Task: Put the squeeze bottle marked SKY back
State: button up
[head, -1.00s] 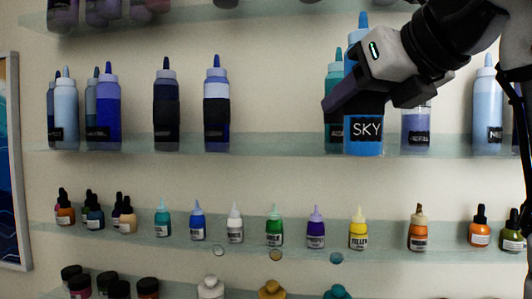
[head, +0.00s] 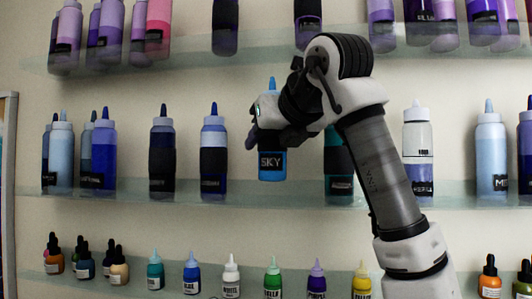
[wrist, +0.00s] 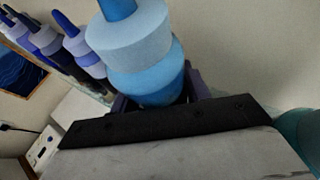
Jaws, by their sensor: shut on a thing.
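The squeeze bottle marked SKY (head: 271,167) is blue with a black label and a blue tip. It is upright, label facing out, in front of the gap between a dark-banded blue bottle (head: 213,135) and a teal bottle (head: 338,162) on the middle glass shelf (head: 300,192). My gripper (head: 268,138) is shut around its upper body. In the wrist view its pale blue cap (wrist: 130,38) and blue shoulder rise between the jaws. Its base shows near the shelf's level; I cannot tell whether it touches the glass.
Squeeze bottles line the shelf on both sides, including a clear-topped one (head: 417,150) and a light blue one (head: 491,150) to the right. An upper shelf (head: 190,48) holds purple bottles. Small dropper bottles (head: 155,268) stand below. My arm hides part of the right side.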

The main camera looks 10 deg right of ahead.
aim_at(266, 161)
jog(key=shift+w+a, duration=0.15)
jog(key=shift+w, duration=0.6)
jog(key=shift+f, duration=1.75)
jog(key=shift+s+f, duration=0.1)
jog(key=shift+f, duration=0.15)
jog(key=o, duration=0.6)
jog(key=shift+o, duration=0.2)
